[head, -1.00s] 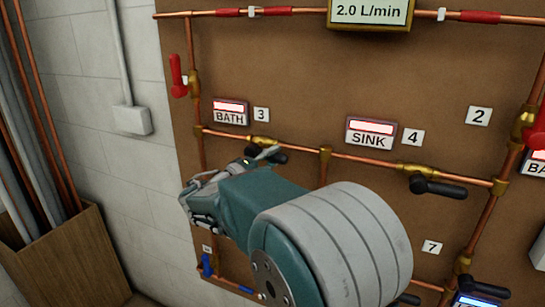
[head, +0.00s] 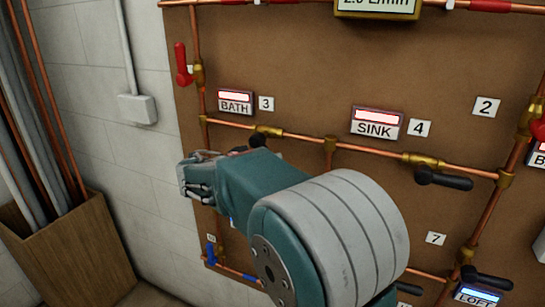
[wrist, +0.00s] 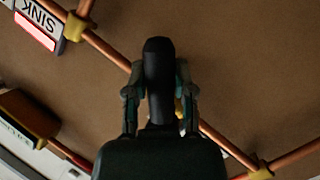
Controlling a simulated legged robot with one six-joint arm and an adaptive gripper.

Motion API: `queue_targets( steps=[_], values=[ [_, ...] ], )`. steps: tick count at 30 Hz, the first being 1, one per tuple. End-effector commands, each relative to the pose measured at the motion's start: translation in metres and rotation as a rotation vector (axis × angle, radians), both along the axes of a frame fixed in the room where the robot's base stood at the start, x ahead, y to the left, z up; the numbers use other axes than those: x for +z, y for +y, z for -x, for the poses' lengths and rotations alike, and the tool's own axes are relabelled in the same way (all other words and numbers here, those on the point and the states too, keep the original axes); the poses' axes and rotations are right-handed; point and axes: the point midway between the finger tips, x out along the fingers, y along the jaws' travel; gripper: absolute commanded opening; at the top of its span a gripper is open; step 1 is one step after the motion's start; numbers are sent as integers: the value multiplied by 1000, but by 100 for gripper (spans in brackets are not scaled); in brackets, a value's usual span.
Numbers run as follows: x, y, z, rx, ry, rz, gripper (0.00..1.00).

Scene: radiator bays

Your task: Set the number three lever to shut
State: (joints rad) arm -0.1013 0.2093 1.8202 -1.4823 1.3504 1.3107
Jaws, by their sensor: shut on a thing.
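The number three lever is black, on a brass valve (head: 268,132) below the BATH sign and its 3 tag (head: 266,103). In the head view its dark hub (head: 257,141) shows, but my arm hides most of the handle. In the wrist view the black handle (wrist: 158,75) stands between the two fingers of my gripper (wrist: 159,88), which is shut on it. The handle lies at a slant across the copper pipe (wrist: 110,50), not in line with it. The BATH sign (head: 235,101) shows a red light.
The SINK valve's black lever (head: 443,180) lies to the right, along its pipe. A red lever (head: 181,64) is at upper left and a blue one (head: 211,252) at lower left. A wooden bin (head: 70,245) of pipes stands at the left.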

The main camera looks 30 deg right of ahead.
Motion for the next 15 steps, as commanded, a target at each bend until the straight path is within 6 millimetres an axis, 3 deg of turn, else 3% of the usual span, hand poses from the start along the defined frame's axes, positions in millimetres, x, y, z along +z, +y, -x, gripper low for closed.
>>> queue_targets(
  steps=[15],
  values=[
    [-19,14,-17,-4,-354,-293,0]
  ],
)
